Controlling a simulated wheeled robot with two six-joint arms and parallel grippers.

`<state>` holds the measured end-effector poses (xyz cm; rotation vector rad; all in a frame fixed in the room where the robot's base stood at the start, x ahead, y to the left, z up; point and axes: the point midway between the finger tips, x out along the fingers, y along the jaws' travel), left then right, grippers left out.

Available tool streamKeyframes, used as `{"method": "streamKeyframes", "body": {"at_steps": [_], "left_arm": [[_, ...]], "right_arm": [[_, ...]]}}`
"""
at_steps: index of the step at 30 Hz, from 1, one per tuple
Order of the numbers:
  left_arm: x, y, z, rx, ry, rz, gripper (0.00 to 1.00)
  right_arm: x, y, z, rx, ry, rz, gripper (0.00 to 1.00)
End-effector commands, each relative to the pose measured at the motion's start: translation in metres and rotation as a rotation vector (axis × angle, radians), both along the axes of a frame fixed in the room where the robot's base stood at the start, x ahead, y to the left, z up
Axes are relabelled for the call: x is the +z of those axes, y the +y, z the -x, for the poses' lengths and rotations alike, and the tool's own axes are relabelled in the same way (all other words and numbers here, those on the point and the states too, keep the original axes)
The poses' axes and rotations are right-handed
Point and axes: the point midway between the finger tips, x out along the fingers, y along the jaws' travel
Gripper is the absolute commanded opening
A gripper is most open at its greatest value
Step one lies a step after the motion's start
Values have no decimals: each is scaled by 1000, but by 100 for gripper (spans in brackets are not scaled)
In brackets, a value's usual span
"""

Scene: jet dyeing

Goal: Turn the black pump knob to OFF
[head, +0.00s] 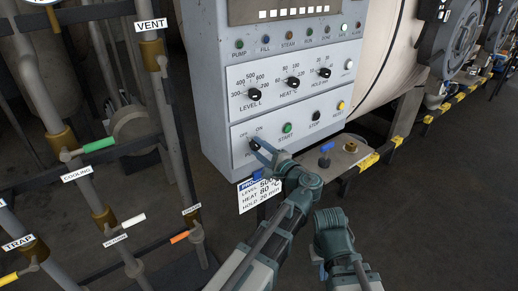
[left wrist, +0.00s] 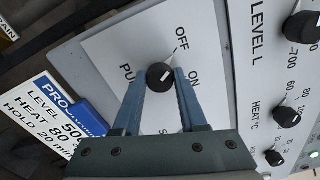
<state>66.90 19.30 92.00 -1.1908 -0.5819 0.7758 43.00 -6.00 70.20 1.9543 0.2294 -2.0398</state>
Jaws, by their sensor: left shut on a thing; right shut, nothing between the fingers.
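The black pump knob (head: 254,145) sits at the left of the lower white panel, under its OFF and ON marks. It also shows in the left wrist view (left wrist: 160,76), with a short white mark on its face. I cannot tell exactly which label the mark points to. My left gripper (head: 263,150) reaches up from below, and its two blue fingers (left wrist: 163,88) are on either side of the knob, shut on it. My right gripper (head: 333,232) is lower right, away from the panel, shut and empty; its fingertips are mostly hidden.
Green START (head: 287,128) and black STOP (head: 316,116) buttons are right of the knob. LEVEL (head: 254,94), HEAT and HOLD knobs are above. A setpoint card (head: 259,195) hangs below the panel.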

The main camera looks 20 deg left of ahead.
Motion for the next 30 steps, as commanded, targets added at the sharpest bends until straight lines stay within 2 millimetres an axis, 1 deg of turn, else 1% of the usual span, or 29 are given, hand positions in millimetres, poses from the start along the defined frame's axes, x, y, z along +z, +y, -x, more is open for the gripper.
{"method": "streamKeyframes", "body": {"at_steps": [16, 17, 21, 22, 30], "left_arm": [[-1, 0, 1, 1, -18, 18, 0], [-1, 0, 1, 1, -17, 18, 43], [-1, 0, 1, 1, -18, 18, 68], [-1, 0, 1, 1, -18, 16, 72], [0, 0, 0, 0, -18, 16, 72]], "right_arm": [[0, 0, 0, 0, 0, 0, 0], [0, 0, 0, 0, 0, 0, 0], [0, 0, 0, 0, 0, 0, 0], [0, 0, 0, 0, 0, 0, 0], [0, 0, 0, 0, 0, 0, 0]]}}
